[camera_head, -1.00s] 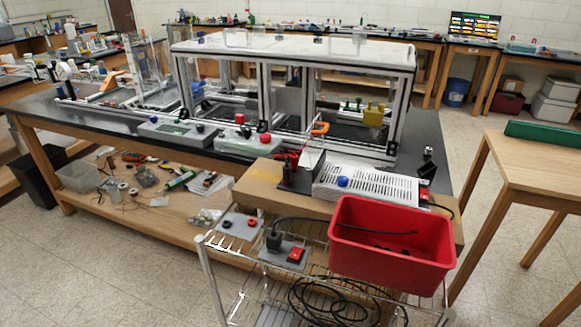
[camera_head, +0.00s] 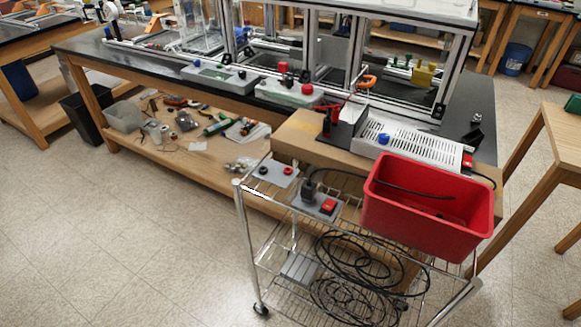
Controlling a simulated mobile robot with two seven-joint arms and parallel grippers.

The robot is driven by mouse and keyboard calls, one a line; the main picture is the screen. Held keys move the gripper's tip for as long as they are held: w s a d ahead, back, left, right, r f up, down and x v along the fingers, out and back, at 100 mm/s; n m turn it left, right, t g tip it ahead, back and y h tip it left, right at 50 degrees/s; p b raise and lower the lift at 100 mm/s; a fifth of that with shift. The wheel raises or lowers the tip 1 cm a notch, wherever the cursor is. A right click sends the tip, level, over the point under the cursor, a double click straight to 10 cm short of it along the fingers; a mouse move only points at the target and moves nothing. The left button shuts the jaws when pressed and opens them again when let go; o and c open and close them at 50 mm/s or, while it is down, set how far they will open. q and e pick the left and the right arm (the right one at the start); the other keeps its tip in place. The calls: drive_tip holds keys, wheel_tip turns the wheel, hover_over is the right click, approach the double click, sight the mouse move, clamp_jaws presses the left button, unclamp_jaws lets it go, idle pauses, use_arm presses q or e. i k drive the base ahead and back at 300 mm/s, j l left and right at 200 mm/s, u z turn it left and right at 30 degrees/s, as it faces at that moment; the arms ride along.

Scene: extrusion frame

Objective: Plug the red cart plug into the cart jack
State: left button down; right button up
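A grey plate (camera_head: 275,174) on the wire cart's top shelf carries a round black fitting (camera_head: 263,170) and a round red fitting (camera_head: 289,170). I cannot tell whether these are jacks or plugs. Beside it a grey box (camera_head: 312,209) has a red switch-like part (camera_head: 329,206). A black plug (camera_head: 309,187) stands upright on that box, with a black cable running right into the red bin. Red leads (camera_head: 340,108) show at the black block on the bench. I cannot tell for certain which part is the red cart plug. Neither gripper shows.
The red bin (camera_head: 427,226) fills the right of the wire cart (camera_head: 262,248). Coiled black cables (camera_head: 352,262) lie on its lower shelf. The bench with the extrusion frame (camera_head: 313,55) stands behind. A wooden table (camera_head: 551,150) is at right. The floor at left (camera_head: 120,240) is clear.

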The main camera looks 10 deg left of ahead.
sight(335, 111)
drive_tip(key=j+z, duration=0.5)
drive_tip(key=k+j+z, duration=0.15)
drive_tip(key=j+z, duration=0.35)
drive_tip(key=k+j+z, duration=0.2)
drive_tip(key=j+z, duration=0.25)
